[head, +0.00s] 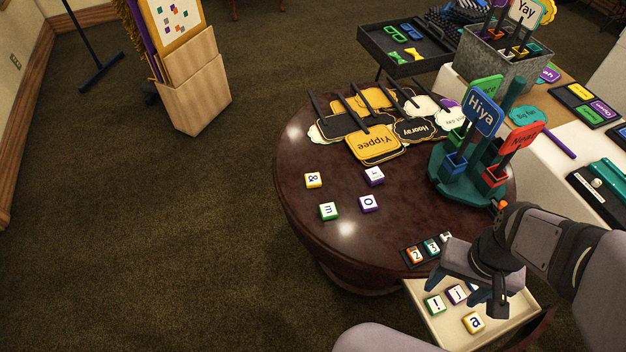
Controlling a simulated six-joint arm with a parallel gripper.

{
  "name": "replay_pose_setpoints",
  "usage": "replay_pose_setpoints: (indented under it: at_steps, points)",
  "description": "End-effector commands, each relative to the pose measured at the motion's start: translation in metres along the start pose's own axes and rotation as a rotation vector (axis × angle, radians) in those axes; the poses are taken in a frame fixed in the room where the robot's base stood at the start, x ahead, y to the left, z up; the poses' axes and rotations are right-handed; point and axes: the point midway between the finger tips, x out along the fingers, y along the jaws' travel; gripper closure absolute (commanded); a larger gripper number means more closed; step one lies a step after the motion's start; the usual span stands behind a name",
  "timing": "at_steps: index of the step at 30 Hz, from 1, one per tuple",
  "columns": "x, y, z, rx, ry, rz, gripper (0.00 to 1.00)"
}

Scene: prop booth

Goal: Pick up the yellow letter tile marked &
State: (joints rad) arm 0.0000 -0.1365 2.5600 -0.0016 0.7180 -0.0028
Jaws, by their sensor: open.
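The yellow letter tile marked & (313,180) lies face up near the left edge of the round dark wooden table (300,150). The character looks turned in this view. My gripper (478,299) is at the lower right, above the cream tray (437,325) and well to the right of and nearer than the & tile. Its teal fingers are apart, and I see nothing held between them. My gripper hides part of the tray and of the dark number rack (408,256).
A green m tile (328,211), a purple o tile (368,203) and another purple tile (374,176) lie near the & tile. A yellow a tile (474,322) is in the tray. Paddle signs (378,143) and a teal sign stand (458,190) occupy the table's back and right.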

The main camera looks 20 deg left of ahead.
Motion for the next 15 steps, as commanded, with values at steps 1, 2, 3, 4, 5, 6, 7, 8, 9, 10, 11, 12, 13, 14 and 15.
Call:
replay_pose_setpoints:
  at_steps: [1, 2, 3, 4, 5, 6, 7, 8, 9, 10, 11, 12, 13, 14, 15]
  points:
    - [0.0, 0.0, 0.0, 0.0, 0.0, 0.0, 0.41]
    - [0.0, 0.0, 0.0, 0.0, 0.0, 0.0, 0.41]
    - [0.0, 0.0, 0.0, 0.0, 0.0, 0.0, 0.41]
    - [0.0, 0.0, -0.001, -0.001, 0.0, 0.0, 0.41]
    - [0.0, -0.001, -0.002, -0.003, 0.001, 0.0, 0.41]
    - [0.001, -0.002, -0.004, -0.007, 0.004, 0.001, 0.41]
    - [0.002, -0.003, -0.007, -0.011, 0.006, 0.001, 0.41]
    - [0.002, -0.004, -0.011, -0.017, 0.009, 0.002, 0.41]
    - [0.003, -0.007, -0.019, -0.027, 0.016, 0.002, 0.41]
    - [0.005, -0.011, -0.025, -0.037, 0.021, 0.003, 0.41]
    - [0.006, -0.014, -0.034, -0.05, 0.03, 0.004, 0.41]
    - [0.008, -0.021, -0.046, -0.068, 0.041, 0.005, 0.41]
    - [0.01, -0.027, -0.057, -0.084, 0.05, 0.006, 0.41]
    - [0.012, -0.034, -0.069, -0.101, 0.062, 0.006, 0.41]
    - [0.016, -0.046, -0.086, -0.127, 0.078, 0.006, 0.41]
